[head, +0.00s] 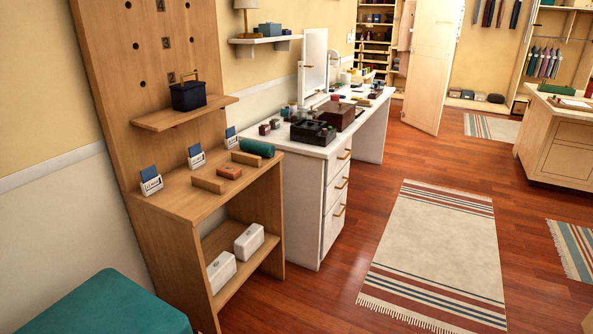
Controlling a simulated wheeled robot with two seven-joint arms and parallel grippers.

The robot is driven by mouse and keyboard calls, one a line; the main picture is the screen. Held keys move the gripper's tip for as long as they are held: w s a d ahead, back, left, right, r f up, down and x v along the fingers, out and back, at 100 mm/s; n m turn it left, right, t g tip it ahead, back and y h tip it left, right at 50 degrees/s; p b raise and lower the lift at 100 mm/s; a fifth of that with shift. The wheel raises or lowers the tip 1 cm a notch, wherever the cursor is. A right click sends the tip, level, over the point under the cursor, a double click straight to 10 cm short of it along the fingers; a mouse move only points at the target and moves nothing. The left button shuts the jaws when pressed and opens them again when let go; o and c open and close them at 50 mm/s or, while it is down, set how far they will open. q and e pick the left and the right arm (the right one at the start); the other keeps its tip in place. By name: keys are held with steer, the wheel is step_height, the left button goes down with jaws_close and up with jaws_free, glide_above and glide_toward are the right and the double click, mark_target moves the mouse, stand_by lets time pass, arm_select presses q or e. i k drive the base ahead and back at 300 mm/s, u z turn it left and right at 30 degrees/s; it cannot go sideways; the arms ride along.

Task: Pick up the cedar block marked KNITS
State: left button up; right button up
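Several small wooden blocks lie on the top of a wooden shelf unit (192,196) at the left. A light tan block (207,185) lies nearest, a redder brown block (229,172) lies beside it, and another tan block (246,158) lies farther back. I cannot read any marking on them, so I cannot tell which one is marked KNITS. White label holders with blue cards stand behind the blocks: a near one (150,181), a middle one (196,156) and a far one (231,138). Neither of my grippers is in view.
A teal rolled item (257,148) lies by the far blocks. A dark basket (188,95) stands on the small upper shelf (160,119). A teal-topped seat (105,305) is at the lower left. A striped rug (425,240) lies on open floor to the right.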

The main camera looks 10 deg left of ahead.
mark_target(225, 170)
steer(key=z, duration=0.35)
steer(key=i, duration=3.05)
steer(key=u, duration=1.6)
